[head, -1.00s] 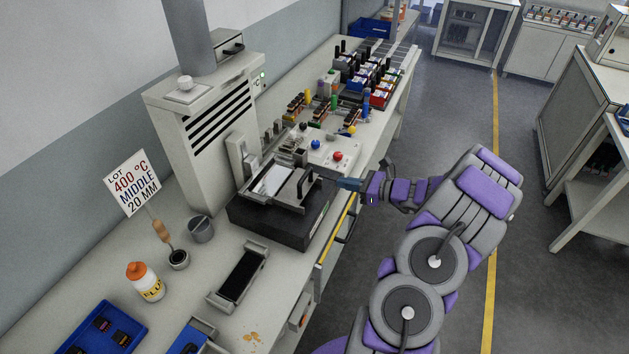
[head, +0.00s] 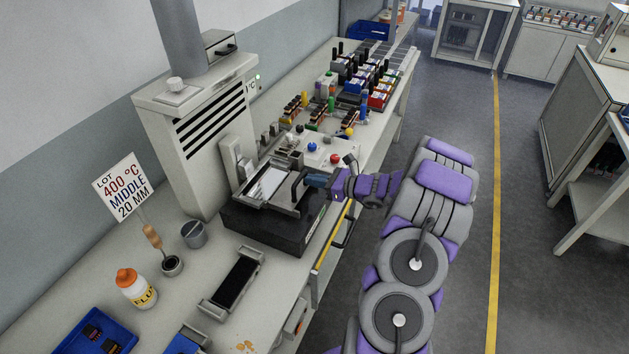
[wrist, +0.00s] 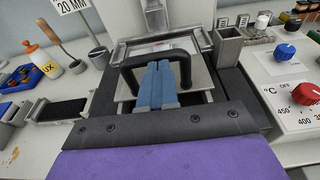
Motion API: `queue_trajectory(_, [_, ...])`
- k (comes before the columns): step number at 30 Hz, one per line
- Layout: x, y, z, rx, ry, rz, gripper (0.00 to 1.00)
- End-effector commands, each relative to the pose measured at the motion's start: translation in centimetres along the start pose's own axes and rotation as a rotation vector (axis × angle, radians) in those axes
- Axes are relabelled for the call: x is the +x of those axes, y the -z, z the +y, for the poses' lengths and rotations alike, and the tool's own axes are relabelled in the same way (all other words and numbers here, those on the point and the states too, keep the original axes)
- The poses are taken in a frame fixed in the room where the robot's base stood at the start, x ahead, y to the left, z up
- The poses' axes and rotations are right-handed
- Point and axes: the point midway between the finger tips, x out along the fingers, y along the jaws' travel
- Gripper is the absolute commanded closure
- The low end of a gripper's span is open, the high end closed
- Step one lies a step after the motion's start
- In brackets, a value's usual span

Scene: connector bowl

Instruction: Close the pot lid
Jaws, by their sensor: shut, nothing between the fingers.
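The solder pot (head: 268,229) is a dark block on the bench, with a grey metal frame on top. Its lid is a flat light plate (head: 268,184) that also shows in the wrist view (wrist: 123,88), with a black arched handle (wrist: 183,60). My gripper (head: 307,180) is at the handle, coming from the right in the head view. In the wrist view its blue fingers (wrist: 155,66) are together, with their tips just below the handle's top bar. I cannot tell whether they touch it. Part of the lid is hidden behind the fingers.
A control box with a blue knob (wrist: 285,52) and a red knob (wrist: 284,88) stands right beside the pot. A grey cup (head: 194,234), a flux bottle (head: 137,288) and a black-bedded holder (head: 235,280) are to the left.

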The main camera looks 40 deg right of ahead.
Motion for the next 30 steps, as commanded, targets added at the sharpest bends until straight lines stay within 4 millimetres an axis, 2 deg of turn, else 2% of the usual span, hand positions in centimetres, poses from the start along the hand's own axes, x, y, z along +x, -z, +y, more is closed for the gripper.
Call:
queue_trajectory(6, [1.1,-0.7,0.5,-0.006,-0.004,-0.002,1.0])
queue_trajectory(14, [3.5,-1.2,0.0,-0.002,-0.006,-0.005,1.0])
queue_trajectory(25, [8.3,-1.7,0.1,-0.004,-0.003,0.001,1.0])
queue_trajectory(30, [9.7,-2.0,0.3,-0.003,-0.001,0.003,1.0])
